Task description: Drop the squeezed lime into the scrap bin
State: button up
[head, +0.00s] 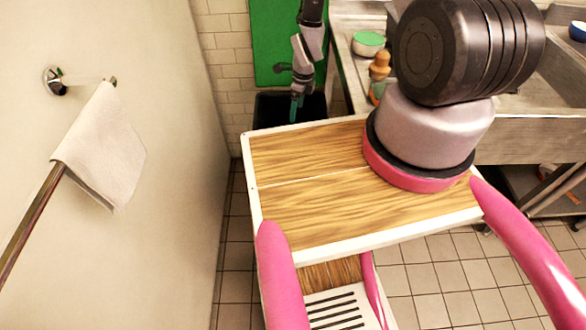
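The scrap bin appears to be the dark open-topped container (268,110) on the floor against the tiled wall, beyond my deck. My gripper (297,108) points down over the bin, its narrow teal end at or just inside the mouth. The fingertips are too small and dark to tell whether they are open or shut. I see no squeezed lime; whether it is between the fingers or inside the bin is hidden.
A steel counter (345,75) stands right of the bin, with a green-topped bowl (368,42) and a wooden-topped object (380,66) near its edge. A white towel (104,145) hangs on a rail at left. Tiled floor (430,270) shows at lower right.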

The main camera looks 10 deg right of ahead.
jog(key=shift+r, duration=0.15)
notch_tip(320, 180, up, 10)
jog(key=d, duration=0.1)
jog(key=shift+s+r, duration=0.25)
jog(key=shift+s, duration=0.1)
